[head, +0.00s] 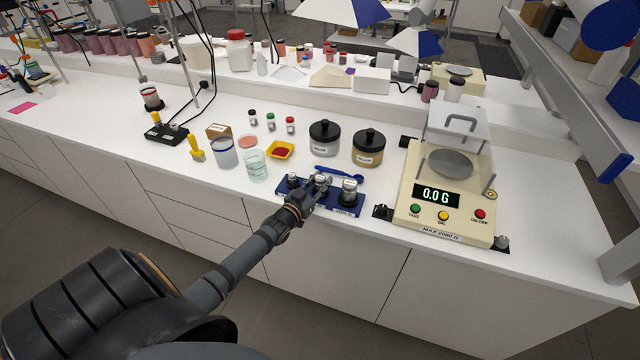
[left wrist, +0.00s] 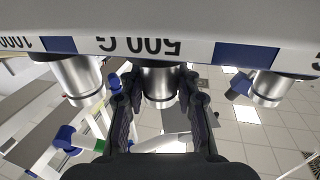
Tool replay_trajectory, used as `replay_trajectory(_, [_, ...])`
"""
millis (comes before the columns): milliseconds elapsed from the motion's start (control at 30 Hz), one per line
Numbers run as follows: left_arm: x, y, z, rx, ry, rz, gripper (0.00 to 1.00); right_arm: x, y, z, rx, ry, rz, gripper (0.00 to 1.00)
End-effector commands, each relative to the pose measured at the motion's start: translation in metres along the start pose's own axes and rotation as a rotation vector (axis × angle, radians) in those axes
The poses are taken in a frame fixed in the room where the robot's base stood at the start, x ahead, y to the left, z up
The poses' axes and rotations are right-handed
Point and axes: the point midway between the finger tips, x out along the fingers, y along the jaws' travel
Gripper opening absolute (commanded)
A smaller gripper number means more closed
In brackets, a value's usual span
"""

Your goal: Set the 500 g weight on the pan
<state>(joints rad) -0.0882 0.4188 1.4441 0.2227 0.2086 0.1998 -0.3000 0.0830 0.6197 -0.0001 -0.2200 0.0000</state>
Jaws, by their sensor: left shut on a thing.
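The 500 g weight is a shiny metal cylinder (left wrist: 160,85) behind the upside-down "500 G" label in the left wrist view. My left gripper (head: 319,184) is shut around it, with a finger on each side (left wrist: 160,108). The weight is at the middle place of the blue weight rack (head: 345,210); I cannot tell whether it is lifted clear. The balance (head: 408,203) stands to the right. Its round grey pan (head: 451,163) is empty, and the display (head: 436,195) reads 0.0 G. My right gripper is not in view.
A smaller weight (head: 293,178) and a larger one (head: 349,189) flank the gripper. A clear cover with a handle (head: 460,121) is above and behind the pan. Two lidded jars (head: 324,143) (head: 367,151) and a blue scoop (head: 343,172) lie behind the rack.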

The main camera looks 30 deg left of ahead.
Motion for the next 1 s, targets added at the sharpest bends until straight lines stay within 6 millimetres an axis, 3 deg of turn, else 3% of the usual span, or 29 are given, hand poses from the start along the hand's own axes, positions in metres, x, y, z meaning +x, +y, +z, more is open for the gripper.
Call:
replay_trajectory(267, [0.000, 0.000, 0.004, 0.000, 0.003, 0.001, 0.00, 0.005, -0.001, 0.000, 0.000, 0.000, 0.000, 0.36])
replay_trajectory(300, [0.000, 0.000, 0.004, 0.000, -0.001, 0.000, 0.37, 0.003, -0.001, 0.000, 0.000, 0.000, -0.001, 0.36])
replay_trajectory(433, [0.000, 0.000, 0.004, 0.000, -0.001, 0.000, 0.54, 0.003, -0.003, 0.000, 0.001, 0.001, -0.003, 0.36])
replay_trajectory(767, [-0.001, 0.000, 0.005, 0.000, -0.002, 0.000, 0.54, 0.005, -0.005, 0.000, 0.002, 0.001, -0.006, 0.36])
replay_trajectory(1000, [-0.048, 0.003, 0.007, 0.000, -0.006, 0.000, 0.54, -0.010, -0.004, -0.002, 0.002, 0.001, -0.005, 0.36])
